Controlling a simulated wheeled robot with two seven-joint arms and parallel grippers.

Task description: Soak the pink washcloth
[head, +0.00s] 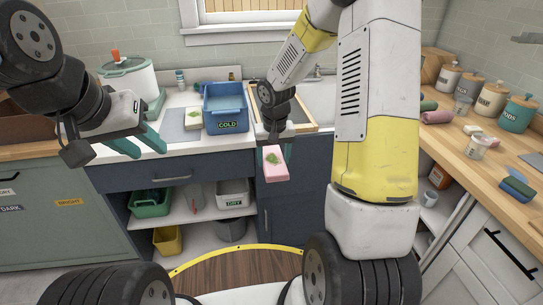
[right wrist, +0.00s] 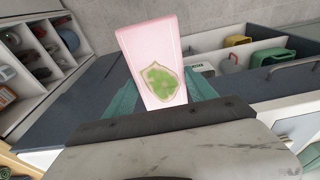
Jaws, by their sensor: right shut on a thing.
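The pink washcloth (head: 274,163) is a flat, stiff-looking pink block with a green leafy patch on its face. My right gripper (head: 274,150) is shut on it and holds it in the air in front of the counter's front edge. The washcloth fills the upper middle of the right wrist view (right wrist: 157,65), between the teal fingers. A blue tub (head: 225,106) labelled COLD stands on the counter, behind and left of the washcloth; its inside looks lighter blue. My left gripper (head: 141,146) is open and empty at the counter's left part, its fingers apart.
A pale cloth with a green patch (head: 193,119) lies on a grey mat left of the tub. Lower shelves hold a green bin (head: 151,204) and a white DRY bin (head: 233,192). Jars and folded cloths line the right counter (head: 470,150).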

